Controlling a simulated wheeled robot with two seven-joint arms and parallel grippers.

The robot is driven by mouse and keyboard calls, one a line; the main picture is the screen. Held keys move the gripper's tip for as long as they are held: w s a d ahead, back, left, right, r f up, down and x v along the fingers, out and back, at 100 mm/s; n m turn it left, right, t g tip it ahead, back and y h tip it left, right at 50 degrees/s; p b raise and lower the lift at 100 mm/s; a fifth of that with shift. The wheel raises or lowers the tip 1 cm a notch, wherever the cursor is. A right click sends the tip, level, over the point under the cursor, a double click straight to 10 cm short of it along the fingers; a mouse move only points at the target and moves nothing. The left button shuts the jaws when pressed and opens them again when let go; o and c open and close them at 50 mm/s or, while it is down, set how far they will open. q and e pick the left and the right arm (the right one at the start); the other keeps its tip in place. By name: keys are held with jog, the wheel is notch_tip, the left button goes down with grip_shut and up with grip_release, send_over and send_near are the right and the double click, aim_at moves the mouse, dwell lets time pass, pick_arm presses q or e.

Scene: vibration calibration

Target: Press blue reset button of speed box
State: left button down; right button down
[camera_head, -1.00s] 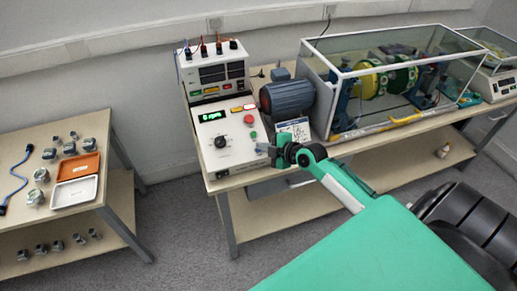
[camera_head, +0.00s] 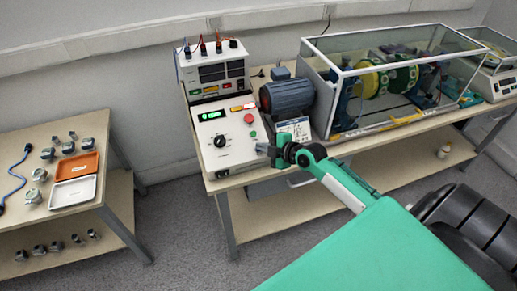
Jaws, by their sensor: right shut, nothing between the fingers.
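The speed box (camera_head: 222,150) is a white sloped console on the bench, with a lit green display (camera_head: 209,115), a black dial (camera_head: 220,141), a red button (camera_head: 249,118) and a green button below it. I cannot make out a blue reset button; it may be behind my right gripper. My right gripper (camera_head: 262,149) is shut and empty at the lower right of the speed box's panel. Whether it touches the panel is unclear. My left gripper is not in view.
A white meter unit (camera_head: 213,72) with cables stands behind the speed box. A blue-grey motor (camera_head: 287,97) and a glass-sided case (camera_head: 345,100) with a rotor are to its right. A side table at left holds an orange tray (camera_head: 80,166), a white tray (camera_head: 73,192) and small metal parts.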

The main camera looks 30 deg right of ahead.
jog(key=shift+w+f+b, duration=0.15)
jog(key=shift+f+b, duration=0.2)
jog(key=shift+b, duration=0.15)
dwell(0.4)
jog(key=shift+r, duration=0.15)
jog(key=shift+s+r+p, duration=0.35)
jog(key=shift+r+p, duration=0.25)
jog(key=shift+p, duration=0.05)
jog(key=r+p, duration=0.1)
jog(key=s+r+p, duration=0.1)
jog(key=r+p, duration=0.1)
jog(key=s+r+p, duration=0.1)
jog(key=shift+a+r+p, duration=0.25)
jog(key=shift+a+p, duration=0.05)
dwell(0.5)
dwell(0.4)
